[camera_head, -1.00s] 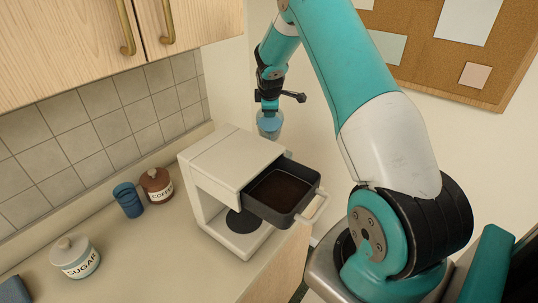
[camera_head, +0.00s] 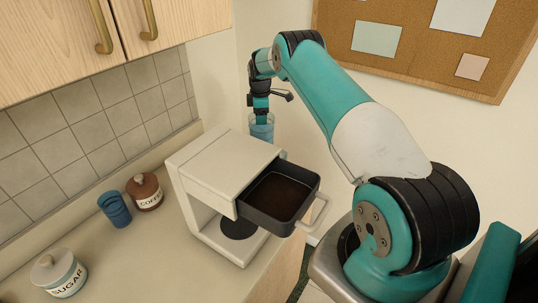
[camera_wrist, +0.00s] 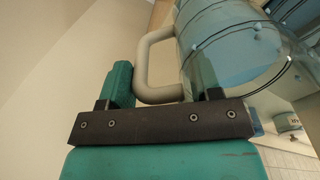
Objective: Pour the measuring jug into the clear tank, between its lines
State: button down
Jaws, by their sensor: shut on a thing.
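The measuring jug (camera_wrist: 215,35) is clear and bluish, with a pale handle (camera_wrist: 146,62) and a dark ring line around its body. My gripper (camera_wrist: 162,85) is shut on the handle, with a teal finger on each side. In the head view, my gripper (camera_head: 261,118) points down behind the white coffee machine. A bluish clear vessel (camera_head: 262,132), which looks like the jug, shows at its tip, its lower part hidden by the machine. I cannot tell the clear tank apart from the jug in either view, nor see the liquid level clearly.
The white coffee machine (camera_head: 215,165) stands on the counter, its dark drawer (camera_head: 268,213) pulled out with brown contents. Left of it are a blue cup (camera_head: 115,210), a coffee jar (camera_head: 146,192) and a sugar jar (camera_head: 60,275). Cabinets (camera_head: 60,45) hang above. A wall stands behind my gripper.

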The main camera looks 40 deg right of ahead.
jog(key=shift+g+y, duration=0.4)
jog(key=shift+g, duration=0.1)
jog(key=shift+w+d+r, duration=0.15)
jog(key=shift+r, duration=0.9)
jog(key=shift+w+d+r, duration=0.1)
jog(key=shift+d+r, duration=0.05)
jog(key=shift+r, duration=0.9)
